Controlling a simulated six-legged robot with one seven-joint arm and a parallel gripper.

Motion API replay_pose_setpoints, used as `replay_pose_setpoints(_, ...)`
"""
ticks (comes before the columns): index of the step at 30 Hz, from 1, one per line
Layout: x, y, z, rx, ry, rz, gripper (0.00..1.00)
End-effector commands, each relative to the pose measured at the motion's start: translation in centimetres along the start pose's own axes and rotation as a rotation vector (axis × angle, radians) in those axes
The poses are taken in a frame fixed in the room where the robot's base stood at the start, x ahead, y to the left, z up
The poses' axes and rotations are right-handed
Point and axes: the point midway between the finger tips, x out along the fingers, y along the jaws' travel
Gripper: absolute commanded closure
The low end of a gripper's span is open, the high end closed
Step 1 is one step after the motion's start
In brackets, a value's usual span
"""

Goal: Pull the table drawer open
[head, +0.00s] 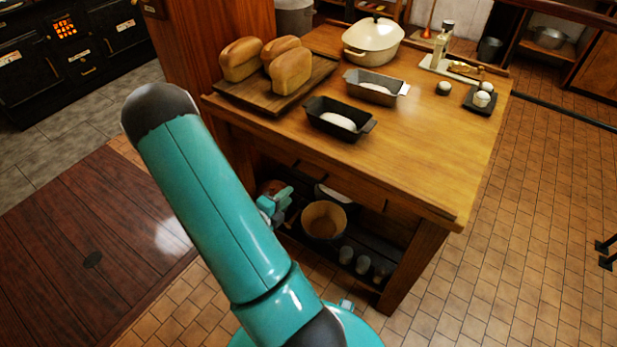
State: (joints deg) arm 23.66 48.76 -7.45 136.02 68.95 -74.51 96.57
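The wooden table (440,160) stands right of my arm, with a dark shelf space below its top. The drawer front (350,185) appears to be set in the table's front edge, under the top. It looks flush with the table, and its handle is not clear. My teal arm crosses the picture left of the table and hides part of its front. A small part of my gripper (277,205) shows beside the arm, in front of the table's left lower side. Its fingers are mostly hidden, so I cannot tell whether they are open or touching anything.
On the table are a board (235,95) with bread loaves, two loaf tins (340,118), a cream pot (372,45) and small items. A pot (324,220) and glasses (362,264) stand on the shelf below.

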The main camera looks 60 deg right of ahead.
Motion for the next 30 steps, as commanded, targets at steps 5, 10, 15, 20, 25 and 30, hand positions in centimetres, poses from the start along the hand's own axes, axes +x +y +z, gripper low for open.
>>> replay_pose_setpoints(5,3.0,0.0,0.0,0.000,0.002,0.000,0.70)
replay_pose_setpoints(10,6.4,0.0,0.0,0.000,0.000,0.001,0.70)
replay_pose_setpoints(15,9.7,0.0,0.1,0.000,-0.001,0.001,0.70)
replay_pose_setpoints(20,11.8,0.0,0.1,-0.001,-0.002,0.002,0.70)
replay_pose_setpoints(25,12.7,0.0,0.2,-0.002,-0.004,0.002,0.70)
replay_pose_setpoints(30,12.7,0.0,0.2,-0.002,-0.004,0.003,0.70)
